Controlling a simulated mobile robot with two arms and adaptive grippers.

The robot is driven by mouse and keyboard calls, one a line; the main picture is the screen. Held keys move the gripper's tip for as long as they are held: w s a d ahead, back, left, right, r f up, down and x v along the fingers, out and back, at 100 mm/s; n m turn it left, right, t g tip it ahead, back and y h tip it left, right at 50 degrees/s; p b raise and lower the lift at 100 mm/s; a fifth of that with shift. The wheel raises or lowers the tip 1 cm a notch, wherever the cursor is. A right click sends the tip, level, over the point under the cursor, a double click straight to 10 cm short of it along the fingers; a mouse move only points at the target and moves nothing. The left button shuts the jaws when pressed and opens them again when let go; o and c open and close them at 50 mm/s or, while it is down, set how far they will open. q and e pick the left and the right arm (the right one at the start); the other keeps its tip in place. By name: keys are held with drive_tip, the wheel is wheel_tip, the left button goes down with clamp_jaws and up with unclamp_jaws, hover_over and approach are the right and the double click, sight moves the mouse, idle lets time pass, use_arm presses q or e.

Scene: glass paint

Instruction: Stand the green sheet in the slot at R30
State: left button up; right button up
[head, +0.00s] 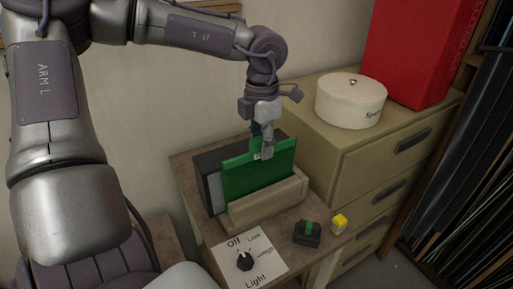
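The green sheet (245,179) stands nearly upright in a wooden holder (275,205) on a small brown table, its lower edge hidden behind the holder's front rail. My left gripper (266,151) comes down from above onto its top edge. One finger lies against the front face of the sheet; the other is hidden behind it. The gripper looks shut on the sheet. No R30 mark can be read. My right gripper is not in view.
A grey and black panel (211,180) stands behind the sheet. In front are a dial card (262,270), a small black block with a green stripe (307,234) and a yellow cube (339,223). A drawer cabinet (362,165) and a rack of dark sheets (465,185) are at right.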

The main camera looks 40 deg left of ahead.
use_arm(q)
drive_tip(key=shift+o, duration=0.6)
drive_tip(key=shift+r, duration=0.1)
drive_tip(key=shift+r+p, duration=1.9)
drive_tip(key=shift+r, duration=1.5)
